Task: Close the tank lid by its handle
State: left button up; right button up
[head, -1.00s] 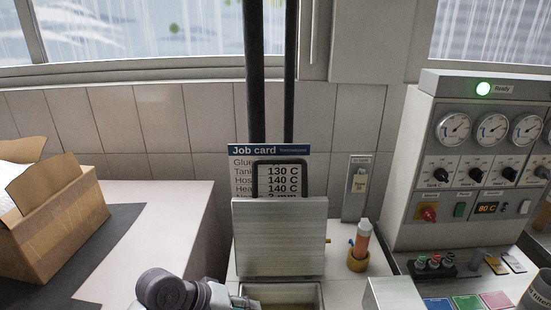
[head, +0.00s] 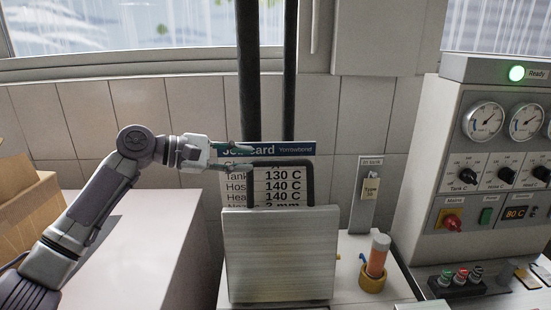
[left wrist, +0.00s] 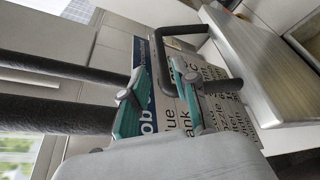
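The tank lid (head: 279,256) is a brushed metal plate standing upright in the head view. Its black looped handle (head: 281,163) rises from the top edge. My left gripper (head: 247,156) is open, with its fingertips at the upper left corner of the handle. In the left wrist view, the teal fingers (left wrist: 162,85) are spread, with the handle (left wrist: 168,55) close to their tips and the lid (left wrist: 262,75) beyond. Nothing is visibly gripped, and I cannot tell whether a finger touches the handle. The tank opening is hidden in the head view. My right gripper is not in view.
A job card (head: 238,190) stands behind the handle, with dark vertical pipes (head: 248,70) above it. A control panel (head: 490,150) is at the right, a cardboard box (head: 30,205) at the left.

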aim_at(272, 162)
pick_arm(q)
jog(key=x, duration=0.2)
jog(key=p+x, duration=0.1)
jog(key=x, duration=0.1)
jog(key=shift+w, duration=0.4)
jog(key=p+x, duration=0.1)
jog(key=x, duration=0.2)
jog(key=shift+d+f, duration=0.15)
jog(key=shift+d, duration=0.1)
jog(key=shift+d+f, duration=0.15)
jog(key=shift+d, duration=0.1)
jog(key=shift+w+d, duration=0.1)
jog(key=shift+d, duration=0.05)
jog(key=shift+f, duration=0.15)
jog(key=c, duration=0.5)
grip_shut()
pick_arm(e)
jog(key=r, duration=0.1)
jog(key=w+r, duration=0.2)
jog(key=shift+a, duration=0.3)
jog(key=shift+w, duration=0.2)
